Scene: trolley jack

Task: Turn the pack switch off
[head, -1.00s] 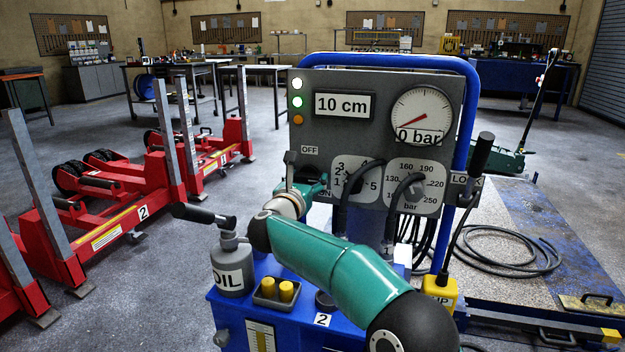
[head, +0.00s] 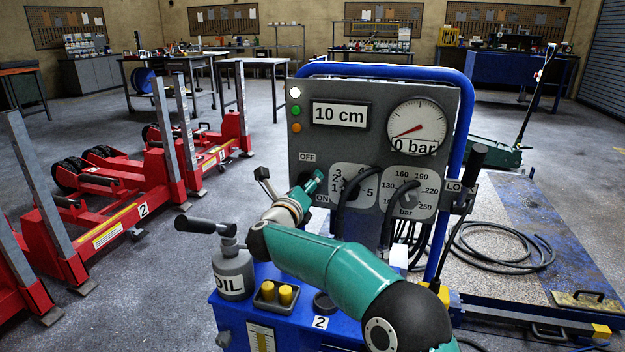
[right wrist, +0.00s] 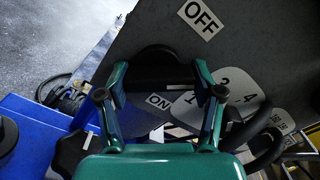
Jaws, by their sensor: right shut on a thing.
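The grey control panel (head: 375,90) stands upright with an OFF label (head: 307,157) above an ON label (head: 321,198) at its left side. The pack switch (right wrist: 160,68) shows in the right wrist view as a dark handle between my fingertips, by the ON label; in the head view my gripper mostly hides it. My right gripper (head: 314,186) is at the panel's lower left; in the right wrist view its two teal fingers (right wrist: 163,80) are shut on the switch handle, one at each side. My left gripper is in neither view.
On the blue pack (head: 258,320) stand an oil can (head: 233,275) and yellow caps (head: 285,294), close below my right arm. Two dial plates with black hoses are right of the switch. Red wheel lifts (head: 110,215) stand left, with open floor between.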

